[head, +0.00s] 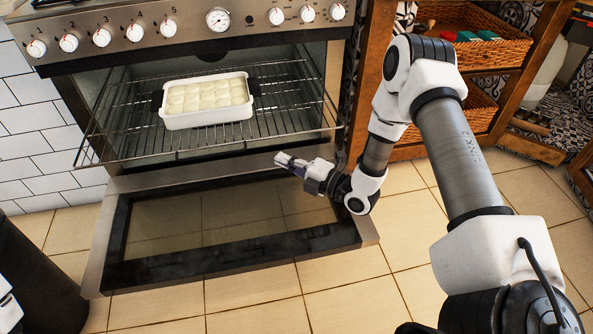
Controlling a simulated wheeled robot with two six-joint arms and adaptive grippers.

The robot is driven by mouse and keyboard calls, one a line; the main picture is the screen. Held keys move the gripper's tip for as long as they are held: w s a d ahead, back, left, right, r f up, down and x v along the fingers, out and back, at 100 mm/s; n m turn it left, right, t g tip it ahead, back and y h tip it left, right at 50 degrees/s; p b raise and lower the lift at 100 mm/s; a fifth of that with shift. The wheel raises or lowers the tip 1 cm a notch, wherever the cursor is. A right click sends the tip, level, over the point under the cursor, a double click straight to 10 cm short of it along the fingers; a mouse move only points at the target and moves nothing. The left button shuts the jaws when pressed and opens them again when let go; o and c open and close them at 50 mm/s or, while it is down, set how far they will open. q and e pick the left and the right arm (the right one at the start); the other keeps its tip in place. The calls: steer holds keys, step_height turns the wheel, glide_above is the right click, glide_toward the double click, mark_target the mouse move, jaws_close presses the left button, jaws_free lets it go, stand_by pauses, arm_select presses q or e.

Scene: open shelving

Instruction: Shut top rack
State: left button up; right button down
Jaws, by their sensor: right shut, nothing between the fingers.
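The oven's top rack (135,133) is a wire rack that juts out of the oven cavity over the opened door. A white baking dish (206,115) with pale round pieces in it rests on the rack. The oven door (225,222) is folded down flat below the rack. My right gripper (283,160) is shut and empty, just in front of and below the rack's front edge, over the door; I cannot tell whether it touches the rack. My left gripper is not in view; only a bit of white shows at the lower left edge.
The control panel with knobs (101,37) runs above the oven. A wooden shelf unit with wicker baskets (474,52) stands to the right, behind my right arm. A dark cylinder (35,275) is at the lower left. The tiled floor (255,312) in front of the door is clear.

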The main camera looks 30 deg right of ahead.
mark_target(259, 139)
steer(key=shift+w+a+b, duration=0.15)
steer(key=shift+w+b, duration=0.45)
steer(key=shift+w, duration=1.25)
steer(key=shift+w+a+b, duration=0.15)
steer(key=shift+w+b, duration=0.45)
steer(key=shift+w, duration=1.25)
steer(key=shift+w, duration=0.1)
